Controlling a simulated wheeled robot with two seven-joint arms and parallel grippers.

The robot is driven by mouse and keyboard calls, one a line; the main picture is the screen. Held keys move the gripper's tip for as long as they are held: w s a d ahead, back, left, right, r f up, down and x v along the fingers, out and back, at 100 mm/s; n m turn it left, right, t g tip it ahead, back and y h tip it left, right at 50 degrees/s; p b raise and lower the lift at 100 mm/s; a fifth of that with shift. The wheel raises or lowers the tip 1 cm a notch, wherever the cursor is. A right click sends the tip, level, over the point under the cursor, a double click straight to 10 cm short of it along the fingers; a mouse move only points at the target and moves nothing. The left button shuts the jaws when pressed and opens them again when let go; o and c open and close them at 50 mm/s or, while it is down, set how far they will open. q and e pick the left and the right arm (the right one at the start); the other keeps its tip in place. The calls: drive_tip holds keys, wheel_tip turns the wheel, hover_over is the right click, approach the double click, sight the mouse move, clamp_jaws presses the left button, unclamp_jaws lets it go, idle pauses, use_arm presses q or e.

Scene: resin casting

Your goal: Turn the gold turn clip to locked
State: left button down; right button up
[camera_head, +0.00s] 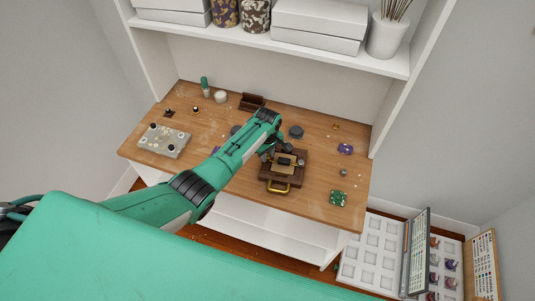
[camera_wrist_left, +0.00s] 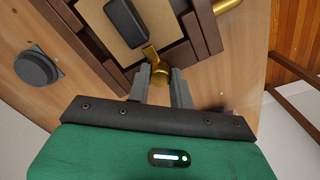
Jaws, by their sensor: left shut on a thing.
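The gold turn clip (camera_wrist_left: 151,54) sits at the edge of the dark brown wooden frame in the left wrist view. It has a round knob and a flat tab that points up toward the tan panel (camera_wrist_left: 122,50) inside the frame. My left gripper (camera_wrist_left: 160,75) is shut on the clip's knob, with one grey finger on each side. In the head view my left gripper (camera_head: 272,151) is at the upper left of the brown frame (camera_head: 269,173), and I cannot make out the clip there. My right gripper is not in view.
A dark block (camera_wrist_left: 125,20) lies on the tan panel. A gold handle (camera_head: 278,187) is on the frame's front. A dark round knob-like piece (camera_wrist_left: 37,68) stands beside the frame. A grey tray (camera_head: 165,141) is at the table's left, a green piece (camera_head: 338,198) at the right.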

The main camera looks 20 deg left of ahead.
sight(268, 156)
use_arm(q)
drive_tip(key=c, duration=1.2)
unclamp_jaws()
drive_tip(key=shift+c, duration=0.2)
drive_tip(key=shift+r, duration=0.1)
wheel_tip(268, 156, up, 14)
drive_tip(key=b, duration=0.2)
drive_tip(key=shift+b, duration=0.35)
